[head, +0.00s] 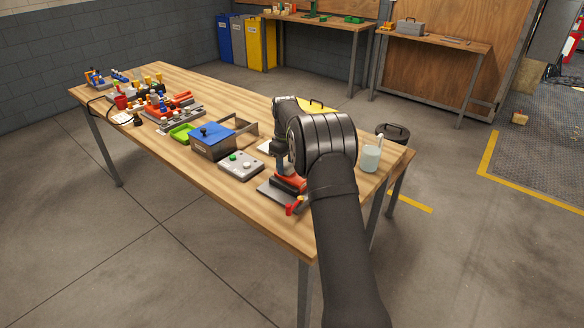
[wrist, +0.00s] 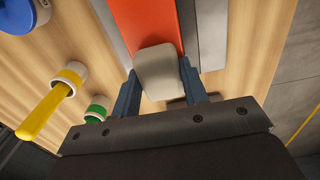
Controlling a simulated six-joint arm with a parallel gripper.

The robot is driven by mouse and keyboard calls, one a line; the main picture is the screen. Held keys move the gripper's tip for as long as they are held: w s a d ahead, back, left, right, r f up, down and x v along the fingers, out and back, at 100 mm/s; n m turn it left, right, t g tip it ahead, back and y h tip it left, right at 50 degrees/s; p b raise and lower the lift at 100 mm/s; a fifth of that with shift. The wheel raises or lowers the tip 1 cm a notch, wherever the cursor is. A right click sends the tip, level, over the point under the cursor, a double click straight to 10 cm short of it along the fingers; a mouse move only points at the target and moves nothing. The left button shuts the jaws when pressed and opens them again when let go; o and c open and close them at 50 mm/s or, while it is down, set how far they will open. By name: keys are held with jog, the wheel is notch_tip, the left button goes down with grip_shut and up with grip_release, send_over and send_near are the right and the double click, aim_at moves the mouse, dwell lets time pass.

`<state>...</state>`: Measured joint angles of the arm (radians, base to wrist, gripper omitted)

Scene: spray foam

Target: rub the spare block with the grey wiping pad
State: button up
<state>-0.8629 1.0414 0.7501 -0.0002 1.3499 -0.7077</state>
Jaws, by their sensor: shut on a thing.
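My gripper (wrist: 160,88) is shut on the pale grey wiping pad (wrist: 160,70), which sits between its two blue fingers in the wrist view. A long flat red block (wrist: 145,18), likely the spare block, lies beyond the pad, with grey metal along its sides. The pad overlaps the red block's near end in this view; I cannot tell whether they touch. In the head view the red block (head: 291,183) shows on a dark plate near the table's front edge, below my wrist. The pad is hidden there by my arm.
In the wrist view a yellow stick in a white holder (wrist: 32,117) and a green ring (wrist: 96,111) stand at left. In the head view a blue-lidded box (head: 212,139) and a grey button panel (head: 240,165) are left, a jar (head: 370,158) right.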

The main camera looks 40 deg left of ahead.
jog(key=shift+a, duration=0.85)
jog(key=shift+d+r, duration=0.1)
jog(key=shift+r, duration=4.05)
jog(key=w+d+f+m, duration=0.3)
jog(key=w+d+f, duration=0.1)
jog(key=d, duration=0.6)
jog(key=w+d+f+m, duration=0.3)
jog(key=w+d+f, duration=0.1)
jog(key=d, duration=0.6)
jog(key=w+d+f+m, duration=0.3)
jog(key=w+d+f, duration=0.15)
jog(key=d, duration=0.55)
jog(key=s+d+f+m, duration=0.3)
jog(key=d, duration=0.6)
jog(key=s+d+f+m, duration=0.3)
jog(key=s+d, duration=0.1)
jog(key=d, duration=0.5)
jog(key=s+d+f+m, duration=0.3)
jog(key=s+d, duration=0.1)
jog(key=d, duration=0.5)
jog(key=shift+s, duration=0.15)
